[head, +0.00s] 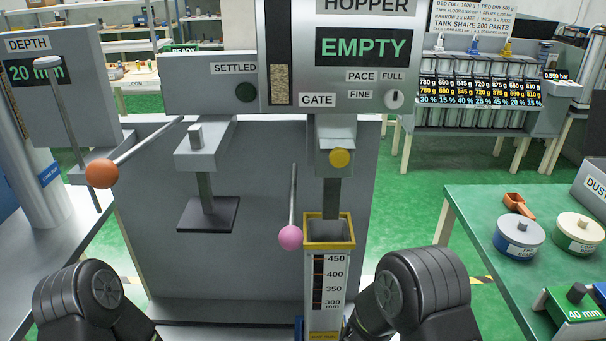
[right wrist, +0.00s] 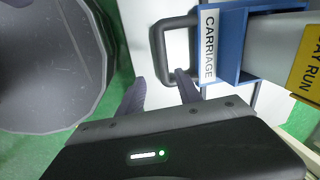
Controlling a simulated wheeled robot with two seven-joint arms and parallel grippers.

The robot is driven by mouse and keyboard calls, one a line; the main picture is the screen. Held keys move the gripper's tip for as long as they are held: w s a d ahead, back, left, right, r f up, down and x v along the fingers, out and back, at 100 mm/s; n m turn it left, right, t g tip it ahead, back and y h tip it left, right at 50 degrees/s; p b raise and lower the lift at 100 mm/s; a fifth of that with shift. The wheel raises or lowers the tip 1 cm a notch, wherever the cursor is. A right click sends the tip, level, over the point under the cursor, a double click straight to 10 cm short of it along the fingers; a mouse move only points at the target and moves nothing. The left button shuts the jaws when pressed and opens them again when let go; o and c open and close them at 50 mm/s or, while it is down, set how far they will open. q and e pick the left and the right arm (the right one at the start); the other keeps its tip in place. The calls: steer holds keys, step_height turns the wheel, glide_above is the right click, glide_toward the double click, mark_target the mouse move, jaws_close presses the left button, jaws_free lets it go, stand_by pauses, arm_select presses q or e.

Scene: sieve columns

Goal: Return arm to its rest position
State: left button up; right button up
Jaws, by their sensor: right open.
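In the right wrist view my right gripper (right wrist: 161,92) is open, its two dark fingers apart with nothing seen held between them. Just beyond the fingertips is the black handle (right wrist: 158,48) of the blue carriage (right wrist: 232,45) labelled CARRIAGE. The right fingertip overlaps the handle's lower end in the picture; I cannot tell whether they touch. In the head view only dark upper links of my two arms show at the lower left and lower right; both grippers are out of that view.
A measuring column (head: 328,270) stands under the hopper (head: 338,60), whose display reads EMPTY. Pink (head: 290,237) and orange (head: 102,173) lever knobs stick out in front. A green table (head: 470,215) with a blue-labelled tin (head: 519,237) is at right.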

arm_select(q)
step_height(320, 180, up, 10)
steer(key=p, duration=0.9)
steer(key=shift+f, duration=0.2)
arm_select(e)
steer(key=s+r+n+g+y, duration=0.1)
steer(key=s+r+n+y, duration=0.3)
steer(key=s+r+n, duration=0.5)
steer(key=s+n, duration=0.3)
steer(key=n, duration=0.3)
steer(key=shift+s+a+n, duration=0.3)
steer(key=shift+s+a, duration=0.05)
steer(key=shift+a, duration=0.05)
